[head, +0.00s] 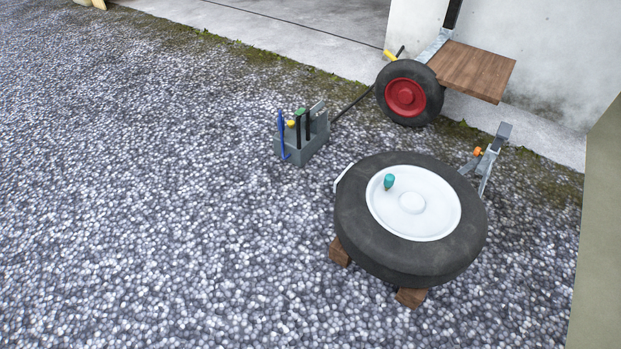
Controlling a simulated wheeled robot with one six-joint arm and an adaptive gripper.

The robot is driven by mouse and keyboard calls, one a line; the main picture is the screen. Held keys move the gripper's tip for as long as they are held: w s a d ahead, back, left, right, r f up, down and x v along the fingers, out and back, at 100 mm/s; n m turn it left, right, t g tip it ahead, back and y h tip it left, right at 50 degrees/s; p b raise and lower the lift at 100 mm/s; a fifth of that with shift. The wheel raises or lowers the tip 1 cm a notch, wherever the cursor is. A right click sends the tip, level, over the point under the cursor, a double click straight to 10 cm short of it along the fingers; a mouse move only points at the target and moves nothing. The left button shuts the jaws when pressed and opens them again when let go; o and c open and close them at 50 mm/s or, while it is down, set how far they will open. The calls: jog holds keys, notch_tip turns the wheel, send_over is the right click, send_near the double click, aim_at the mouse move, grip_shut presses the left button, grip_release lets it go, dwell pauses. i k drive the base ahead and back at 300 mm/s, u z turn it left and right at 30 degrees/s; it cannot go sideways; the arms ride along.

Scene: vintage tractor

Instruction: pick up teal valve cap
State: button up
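The teal valve cap (389,180) stands roughly upright on the white wheel disc (435,200), left of its raised hub. The disc is the middle of a large black tyre (365,240) that lies flat on wooden blocks on the gravel. The cap looks free, with nothing touching it from above. My gripper is not in the head view.
A grey tool caddy (303,147) with several tools stands behind the tyre to the left. A red-hubbed wheel (406,95) with a wooden board (473,70) stands by the wall. A metal stand (488,160) is close behind the tyre. Open gravel (150,200) fills the left.

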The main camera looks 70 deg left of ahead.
aim_at(389, 180)
jog(key=u, duration=1.4)
jog(key=i, duration=1)
jog(key=z, duration=0.05)
